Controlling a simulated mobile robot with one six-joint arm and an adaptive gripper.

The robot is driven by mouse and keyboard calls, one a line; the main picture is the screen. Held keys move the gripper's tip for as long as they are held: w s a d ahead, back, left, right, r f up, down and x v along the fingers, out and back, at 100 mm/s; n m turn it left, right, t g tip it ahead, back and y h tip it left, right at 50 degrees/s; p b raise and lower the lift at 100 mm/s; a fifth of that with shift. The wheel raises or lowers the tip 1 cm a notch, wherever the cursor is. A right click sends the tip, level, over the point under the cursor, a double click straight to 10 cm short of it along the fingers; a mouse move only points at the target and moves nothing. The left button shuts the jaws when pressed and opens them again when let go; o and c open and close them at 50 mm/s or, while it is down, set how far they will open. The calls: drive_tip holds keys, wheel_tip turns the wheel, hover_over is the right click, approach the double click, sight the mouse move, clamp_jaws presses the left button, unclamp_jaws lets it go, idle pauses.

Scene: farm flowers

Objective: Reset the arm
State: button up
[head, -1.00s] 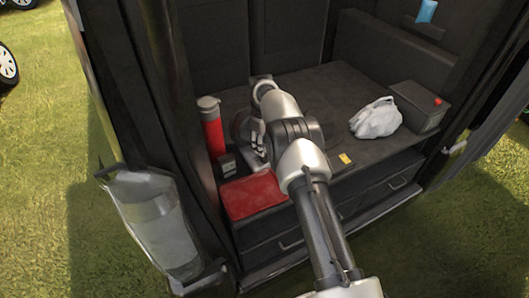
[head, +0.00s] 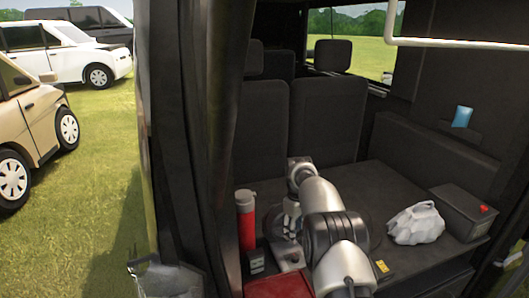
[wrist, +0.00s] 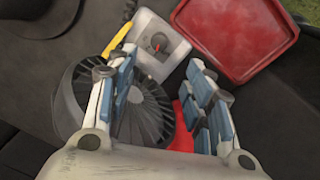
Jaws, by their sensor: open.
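My arm reaches into the back of a dark vehicle in the head view. My gripper (wrist: 159,68) shows in the wrist view with its two blue-and-white fingers spread apart and nothing held between them. A dark round ribbed thing (wrist: 150,108) lies below and between the fingers. In the head view the gripper (head: 290,222) is small and partly hidden beside my arm, to the right of a red cylinder (head: 246,222).
A red tray (wrist: 235,35) and a pale box with a dial (wrist: 157,45) lie near the fingers. A white bag (head: 416,223) and a dark box with a red knob (head: 465,210) stand at the right of the cargo floor. Seats (head: 325,120) stand behind.

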drive_tip(key=s+r+m+t, duration=0.1)
drive_tip(key=s+r, duration=0.2)
drive_tip(key=r, duration=0.5)
drive_tip(key=s+r+m, duration=0.1)
drive_tip(key=s+r, duration=0.2)
drive_tip(key=r, duration=0.5)
drive_tip(key=s+r+m+t, duration=0.1)
drive_tip(key=s+r+m, duration=0.1)
drive_tip(key=s+r, duration=0.95)
drive_tip(key=s+f+m+t, duration=0.1)
drive_tip(key=s+f+m, duration=0.1)
drive_tip(key=s, duration=1.2)
drive_tip(key=s+a+f+m+t, duration=0.1)
drive_tip(key=s+f, duration=0.3)
drive_tip(key=s, duration=1.1)
drive_tip(key=shift+a+m, duration=0.15)
drive_tip(key=shift+m, duration=0.25)
